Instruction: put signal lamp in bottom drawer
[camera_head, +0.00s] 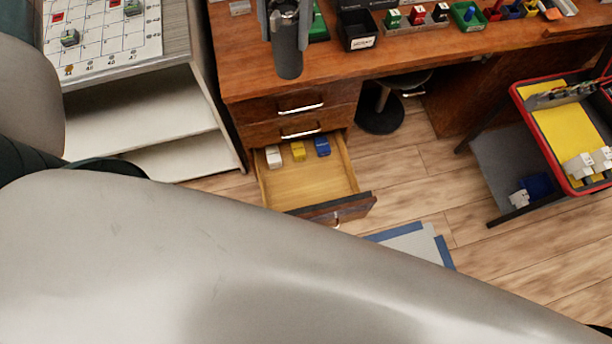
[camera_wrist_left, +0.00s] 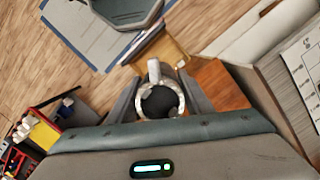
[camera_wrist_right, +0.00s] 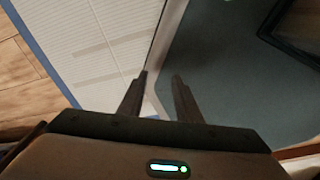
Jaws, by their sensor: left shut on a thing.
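My left gripper (camera_head: 284,14) is at the top of the head view, above the desk's front edge. It is shut on a dark grey cylinder, which I take to be the signal lamp (camera_head: 288,55). In the left wrist view the lamp (camera_wrist_left: 158,101) shows end-on between the fingers, with a pale ring, a dark centre and a white stub. The bottom drawer (camera_head: 320,190) is pulled out below and to the right of the lamp. My right gripper (camera_wrist_right: 159,76) shows only in the right wrist view, with an empty gap between its fingers.
Two closed drawers (camera_head: 300,108) are above. Bins and coloured parts stand on the desk (camera_head: 240,60). A red-rimmed tray (camera_head: 548,140) is at right. My pale arm crosses the foreground.

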